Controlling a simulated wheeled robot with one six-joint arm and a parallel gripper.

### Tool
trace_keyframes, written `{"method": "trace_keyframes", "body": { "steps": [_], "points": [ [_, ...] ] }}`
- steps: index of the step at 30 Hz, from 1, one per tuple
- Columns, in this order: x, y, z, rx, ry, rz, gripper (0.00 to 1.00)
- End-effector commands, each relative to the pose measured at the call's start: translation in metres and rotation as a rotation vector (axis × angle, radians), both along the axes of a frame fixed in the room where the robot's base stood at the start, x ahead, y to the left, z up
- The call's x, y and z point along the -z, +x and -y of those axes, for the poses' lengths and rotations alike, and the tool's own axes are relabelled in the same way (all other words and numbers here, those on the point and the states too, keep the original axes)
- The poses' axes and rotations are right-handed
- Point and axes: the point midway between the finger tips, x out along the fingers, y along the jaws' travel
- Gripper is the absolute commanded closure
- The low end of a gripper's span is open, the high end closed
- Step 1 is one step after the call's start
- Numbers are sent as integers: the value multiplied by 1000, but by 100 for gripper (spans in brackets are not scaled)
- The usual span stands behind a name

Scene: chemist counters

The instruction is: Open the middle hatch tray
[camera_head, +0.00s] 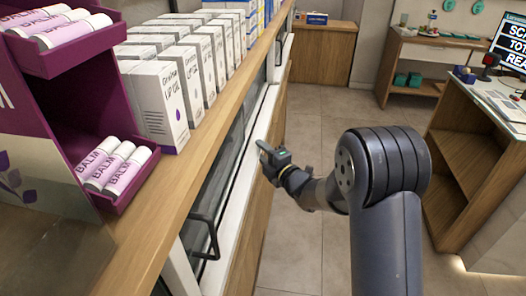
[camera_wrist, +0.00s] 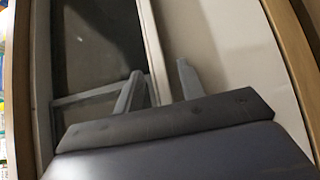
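The hatches are dark glass panels (camera_head: 222,178) in a pale frame, set in the counter's front under the wooden top. A black bar handle (camera_head: 206,236) stands out from the nearest hatch front. I cannot tell for sure which hatch is the middle one. My gripper (camera_head: 266,152) is just right of the pale front ledge, apart from the near handle. In the wrist view, its two fingers (camera_wrist: 161,83) are spread, with a pale frame edge (camera_wrist: 153,45) showing between them. I cannot tell whether they touch it. A dark glass panel (camera_wrist: 95,40) lies to their left.
The wooden counter top (camera_head: 150,215) bears a purple balm stand (camera_head: 90,45) and rows of white lip care boxes (camera_head: 160,105). A wooden desk (camera_head: 465,150) with a monitor stands at right. Tiled floor (camera_head: 310,120) is clear between.

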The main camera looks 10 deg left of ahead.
Motion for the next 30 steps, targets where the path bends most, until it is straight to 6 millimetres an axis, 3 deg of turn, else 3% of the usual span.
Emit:
{"method": "trace_keyframes", "body": {
  "steps": [5, 19, 30],
  "points": [
    [0, 0, 0, 0, 0, 0, 62],
    [0, 0, 0, 0, -1, -1, 100],
    [1, 0, 1, 0, -1, -1, 100]
  ]
}}
